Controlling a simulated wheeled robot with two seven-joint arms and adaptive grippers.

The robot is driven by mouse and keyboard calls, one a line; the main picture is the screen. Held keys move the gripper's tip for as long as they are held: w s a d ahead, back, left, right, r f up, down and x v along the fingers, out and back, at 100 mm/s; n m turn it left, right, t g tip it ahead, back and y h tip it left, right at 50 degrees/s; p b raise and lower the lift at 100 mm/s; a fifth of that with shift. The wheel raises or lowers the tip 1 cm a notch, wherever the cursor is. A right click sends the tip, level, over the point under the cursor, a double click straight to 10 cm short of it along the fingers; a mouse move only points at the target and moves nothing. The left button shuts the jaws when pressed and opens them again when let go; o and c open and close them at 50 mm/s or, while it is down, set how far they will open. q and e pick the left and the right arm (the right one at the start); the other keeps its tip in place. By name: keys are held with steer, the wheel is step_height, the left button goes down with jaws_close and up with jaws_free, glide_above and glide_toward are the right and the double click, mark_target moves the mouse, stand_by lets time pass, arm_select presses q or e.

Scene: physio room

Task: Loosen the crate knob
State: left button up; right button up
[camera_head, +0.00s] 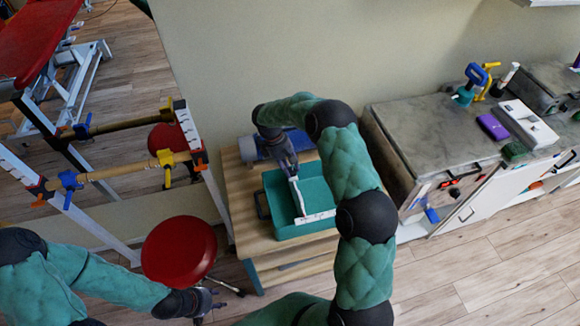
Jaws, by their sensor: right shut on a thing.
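A teal crate (275,181) stands on a wooden trolley at the middle. A white piece with two thin arms (299,197) is in the crate; one arm runs up towards my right gripper, and the other, with dark marks, lies near the front wall. My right gripper (291,174) reaches down over the crate's back left part and is shut at the upper end of the white piece. No separate knob can be made out at this size. My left gripper (212,303) is low at the bottom, left of the trolley, empty, its fingers apart.
A round red stool (179,250) stands left of the trolley (250,183). Bars with blue and yellow clamps (128,171) are at the left. A grey counter (424,130) with tools and a purple box (493,126) is at the right. Floor at lower right is clear.

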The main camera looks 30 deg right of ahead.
steer(key=shift+s+a+f, duration=0.2)
steer(key=shift+s+f, duration=0.05)
steer(key=shift+f, duration=0.05)
steer(key=o, duration=1.1)
steer(key=shift+w+r, duration=0.1)
steer(key=shift+r, duration=0.05)
steer(key=shift+d+r, duration=0.1)
steer(key=shift+w+r, duration=0.15)
steer(key=shift+r, duration=0.05)
steer(key=v, duration=1.1)
steer(key=shift+r, duration=0.15)
